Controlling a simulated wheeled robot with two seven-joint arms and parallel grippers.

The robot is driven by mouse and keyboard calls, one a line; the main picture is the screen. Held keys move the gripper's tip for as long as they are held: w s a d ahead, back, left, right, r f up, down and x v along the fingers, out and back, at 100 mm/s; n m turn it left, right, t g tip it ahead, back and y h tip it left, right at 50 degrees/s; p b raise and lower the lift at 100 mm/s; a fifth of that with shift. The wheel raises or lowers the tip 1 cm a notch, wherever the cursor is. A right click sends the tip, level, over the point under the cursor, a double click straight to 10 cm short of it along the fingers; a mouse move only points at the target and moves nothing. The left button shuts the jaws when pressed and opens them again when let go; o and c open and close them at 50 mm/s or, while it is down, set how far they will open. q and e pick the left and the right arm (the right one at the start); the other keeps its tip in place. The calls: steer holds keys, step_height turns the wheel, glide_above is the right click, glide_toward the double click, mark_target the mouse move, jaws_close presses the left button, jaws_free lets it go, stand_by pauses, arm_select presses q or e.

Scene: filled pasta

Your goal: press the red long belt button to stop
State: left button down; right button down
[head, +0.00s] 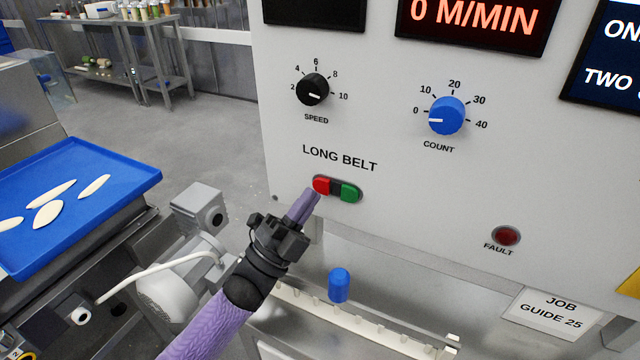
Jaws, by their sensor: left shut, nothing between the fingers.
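The red long belt button (321,185) sits on the pale control panel (390,200), under the label LONG BELT. A green button (350,193) is right beside it in the same housing. My left gripper (309,200) is shut and empty. Its purple fingertips are at the lower left edge of the red button and overlap it slightly in the view; I cannot tell whether they touch it. The display (474,22) at the top reads 0 M/MIN. My right gripper is not in view.
The black speed knob (312,90), blue count knob (446,116) and dark red fault lamp (506,236) are on the panel. A blue cap (339,285) stands below. A blue tray (100,222) with several pale pieces is at left.

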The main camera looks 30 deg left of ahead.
arm_select(q)
steer(key=s+p, duration=0.2)
steer(key=s, duration=0.3)
steer(key=shift+p, duration=0.35)
stand_by(0.5)
